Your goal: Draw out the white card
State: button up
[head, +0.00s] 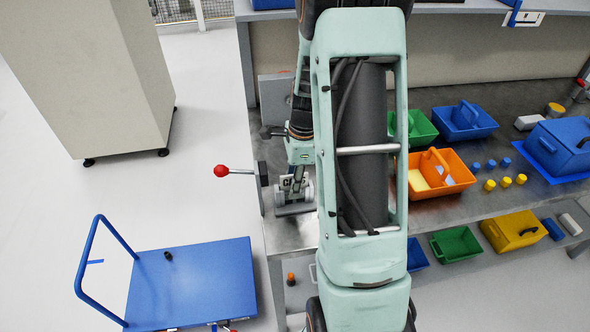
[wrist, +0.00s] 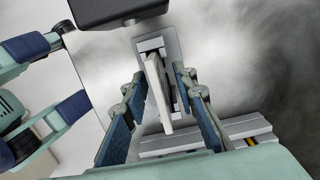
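A thin white card (wrist: 158,92) stands on edge in a grey metal holder (wrist: 150,44) in the wrist view. My gripper (wrist: 161,78) is open, with one blue-padded finger on each side of the card. Gaps show between the card and both pads, so it is not gripped. In the head view my gripper (head: 296,172) points down at the bench's left end, over the holder (head: 294,209). A small pale piece with dark lettering (head: 290,183) shows there; my arm hides part of this spot.
A red-knobbed lever (head: 222,171) sticks out left of the bench. An orange tote (head: 455,178), a blue tote (head: 470,121) and several small blue and yellow pegs stand to the right. A blue trolley (head: 200,281) stands on the floor at lower left.

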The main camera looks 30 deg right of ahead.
jog(key=shift+a+f, duration=0.15)
jog(key=shift+f, duration=1.4)
jog(key=shift+w, duration=0.1)
grip_shut()
